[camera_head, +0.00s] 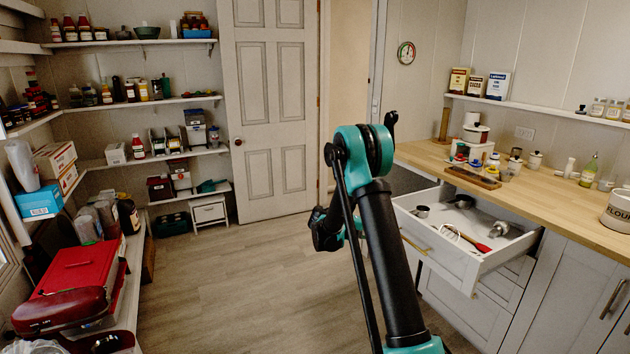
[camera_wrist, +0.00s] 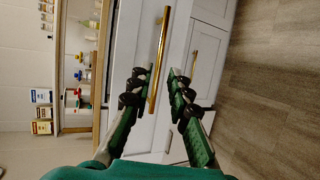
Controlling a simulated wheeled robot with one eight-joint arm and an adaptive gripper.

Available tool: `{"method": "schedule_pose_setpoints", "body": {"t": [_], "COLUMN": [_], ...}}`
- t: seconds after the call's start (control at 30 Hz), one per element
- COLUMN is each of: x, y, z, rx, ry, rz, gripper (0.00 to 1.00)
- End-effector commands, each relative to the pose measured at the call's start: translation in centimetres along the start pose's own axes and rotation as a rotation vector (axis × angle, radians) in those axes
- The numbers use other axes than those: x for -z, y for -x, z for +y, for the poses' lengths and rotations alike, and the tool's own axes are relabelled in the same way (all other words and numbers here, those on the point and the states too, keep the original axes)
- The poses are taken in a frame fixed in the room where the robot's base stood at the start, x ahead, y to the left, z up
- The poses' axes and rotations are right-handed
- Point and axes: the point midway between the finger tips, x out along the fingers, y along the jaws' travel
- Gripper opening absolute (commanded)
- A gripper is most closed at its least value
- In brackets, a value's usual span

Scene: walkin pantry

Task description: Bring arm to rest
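My arm rises in front of the camera in the head view, bent at a teal elbow joint, with its lower part reaching away behind it. My gripper (camera_wrist: 158,84) is open in the wrist view, its two dark fingers apart with nothing held between them. It points at a white drawer front with a gold handle (camera_wrist: 160,60), which shows between and beyond the fingertips; I cannot tell the exact distance. In the head view the wrist shows left of the open drawer (camera_head: 450,262), and the fingers are mostly hidden by the arm.
The drawer juts out below the wooden counter (camera_head: 565,202) and holds a whisk, a red-handled utensil (camera_head: 477,243) and metal items. Shelves and a red case (camera_head: 78,275) line the left side. A closed white door (camera_head: 270,110) stands at the back. The floor (camera_head: 225,290) between is clear.

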Motion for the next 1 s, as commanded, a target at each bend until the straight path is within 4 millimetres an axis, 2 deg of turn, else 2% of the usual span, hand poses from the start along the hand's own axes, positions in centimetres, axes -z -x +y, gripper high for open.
{"method": "schedule_pose_setpoints", "body": {"t": [0.03, 0.2, 0.47, 0.77, 1.0], "x": [-1.1, -4.3, -10.1, -17.5, -23.5], "y": [-0.1, 0.1, 1.1, 3.4, 5.9], "z": [0.7, 1.6, 1.8, 0.4, -1.7], "rx": [0.040, 0.182, 0.398, 0.646, 0.841], "ry": [0.002, 0.003, -0.018, -0.074, -0.143], "rz": [0.010, 0.054, 0.122, 0.198, 0.255], "gripper": [0.18, 0.18, 0.18, 0.18, 0.18]}}
